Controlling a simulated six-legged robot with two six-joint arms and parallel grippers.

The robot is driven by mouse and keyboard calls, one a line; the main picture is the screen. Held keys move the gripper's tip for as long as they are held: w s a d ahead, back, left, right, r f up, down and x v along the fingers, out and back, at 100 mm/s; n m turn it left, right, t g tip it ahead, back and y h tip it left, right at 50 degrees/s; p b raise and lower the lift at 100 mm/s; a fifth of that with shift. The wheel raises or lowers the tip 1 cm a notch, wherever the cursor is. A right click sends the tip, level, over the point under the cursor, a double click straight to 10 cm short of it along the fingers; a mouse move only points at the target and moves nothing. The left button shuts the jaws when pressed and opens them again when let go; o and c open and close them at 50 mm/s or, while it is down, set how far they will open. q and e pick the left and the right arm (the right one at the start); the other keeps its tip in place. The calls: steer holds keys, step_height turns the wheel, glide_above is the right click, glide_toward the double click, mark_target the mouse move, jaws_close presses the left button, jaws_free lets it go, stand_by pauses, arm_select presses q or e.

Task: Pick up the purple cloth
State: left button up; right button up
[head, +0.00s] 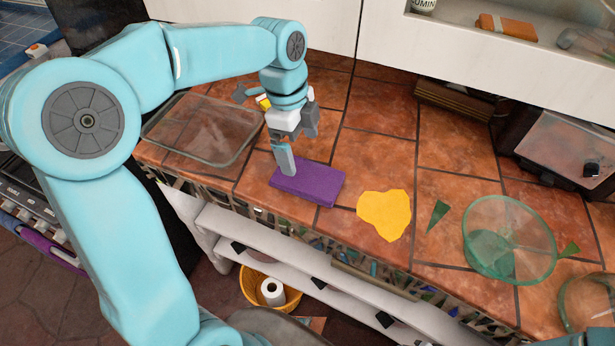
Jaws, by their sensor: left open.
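The purple cloth (313,184) lies as a flat, folded rectangle on the terracotta tile counter, near its front edge. My left gripper (285,160) comes down from above at the cloth's left end, pointing downward. It is open. One finger shows in front of the cloth's upper left part; the other finger is hard to make out. I cannot tell whether the finger touches the cloth. My right gripper is not in view.
A clear glass dish (200,130) stands left of my gripper. A yellow flat piece (384,214) lies right of the cloth. Further right are a green shard (438,214) and a green glass bowl (508,240). White cabinets hang above the back. Open shelves sit below the counter.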

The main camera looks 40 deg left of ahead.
mark_target(306, 175)
arm_select(q)
steer(key=f, duration=0.3)
steer(key=shift+w+d, duration=0.25)
steer(key=shift+d, duration=0.15)
steer(key=shift+s+a+f, duration=0.1)
steer(key=shift+s+f, duration=0.2)
steer(key=shift+f, duration=0.15)
steer(key=f, duration=0.4)
steer(key=shift+w+d+f, duration=0.3)
steer(key=shift+w+d, duration=0.05)
steer(key=shift+s, duration=0.2)
steer(key=shift+w, duration=0.15)
steer(key=c, duration=0.7)
steer(key=shift+c, duration=0.4)
